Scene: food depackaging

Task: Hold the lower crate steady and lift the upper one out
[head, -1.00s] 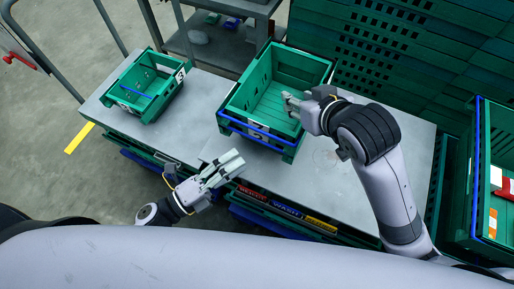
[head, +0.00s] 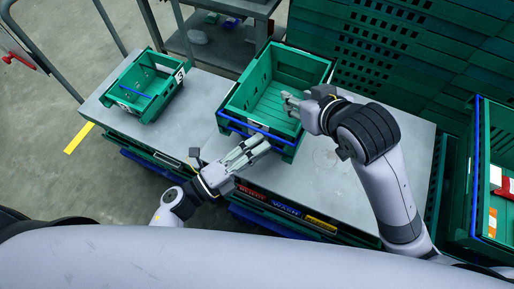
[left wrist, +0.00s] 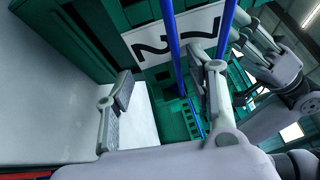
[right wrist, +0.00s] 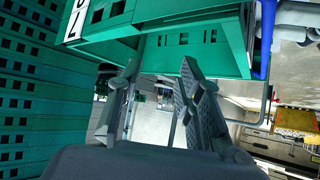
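The stacked green crates stand at the middle of the grey table. In the head view the upper crate (head: 278,95) shows an empty slatted inside and a blue bar across its near side; the boundary with the lower crate is hard to make out. My left gripper (head: 252,147) is open just in front of the near side. The left wrist view shows its spread fingers (left wrist: 168,88) before a white number label (left wrist: 190,38) and two blue bars. My right gripper (head: 289,103) is at the right wall; its fingers (right wrist: 160,68) are apart in the right wrist view, beside green crate wall.
A smaller green crate (head: 126,98) stands on the left of the grey table (head: 330,165). Tall green crate stacks (head: 400,50) rise behind right, and another crate (head: 476,175) stands at far right. A grey shelf cart (head: 213,45) stands behind. The table's right part is clear.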

